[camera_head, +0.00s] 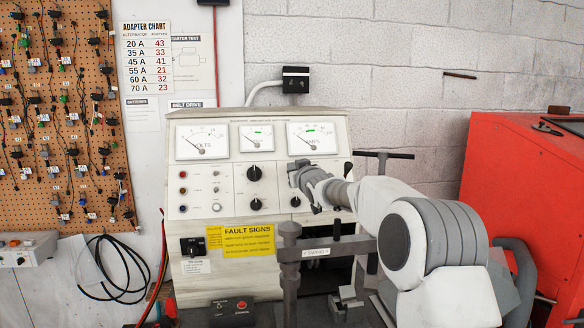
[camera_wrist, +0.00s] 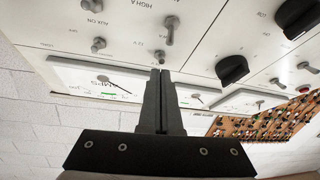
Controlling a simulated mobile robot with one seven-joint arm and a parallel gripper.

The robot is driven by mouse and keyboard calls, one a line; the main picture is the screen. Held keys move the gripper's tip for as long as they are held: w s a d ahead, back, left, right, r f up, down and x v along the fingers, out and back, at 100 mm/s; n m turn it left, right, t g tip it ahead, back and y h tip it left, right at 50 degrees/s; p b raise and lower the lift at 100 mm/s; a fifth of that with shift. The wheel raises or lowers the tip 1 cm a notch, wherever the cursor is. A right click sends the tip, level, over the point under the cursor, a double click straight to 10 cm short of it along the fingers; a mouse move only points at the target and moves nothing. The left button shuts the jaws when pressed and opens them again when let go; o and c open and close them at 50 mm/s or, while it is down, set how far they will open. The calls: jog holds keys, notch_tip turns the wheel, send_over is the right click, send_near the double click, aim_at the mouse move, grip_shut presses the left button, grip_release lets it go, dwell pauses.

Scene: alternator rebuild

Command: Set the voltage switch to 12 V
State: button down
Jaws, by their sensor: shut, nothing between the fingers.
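The test bench panel (camera_head: 228,160) carries the meters, knobs and toggle switches in the head view. My gripper (camera_head: 297,168) is at the panel's right part, below the amps meter, and covers the controls behind it. In the wrist view my gripper (camera_wrist: 165,73) is shut and empty. Its fingertips are right by a small metal toggle switch (camera_wrist: 160,56), with a small volt label just above it that is hard to read. I cannot tell whether the tips touch this toggle or which way its lever is set. Another toggle (camera_wrist: 171,26) is above it, near a HIGH A label.
Two more toggles (camera_wrist: 98,44) are left of my fingers, and a black knob (camera_wrist: 232,69) is to the right. A dark post with a crossbar (camera_head: 290,262) stands before the panel. A red cabinet (camera_head: 500,165) is at the right.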

jog(key=b+v, duration=0.1)
jog(key=v, duration=0.5)
dwell(0.3)
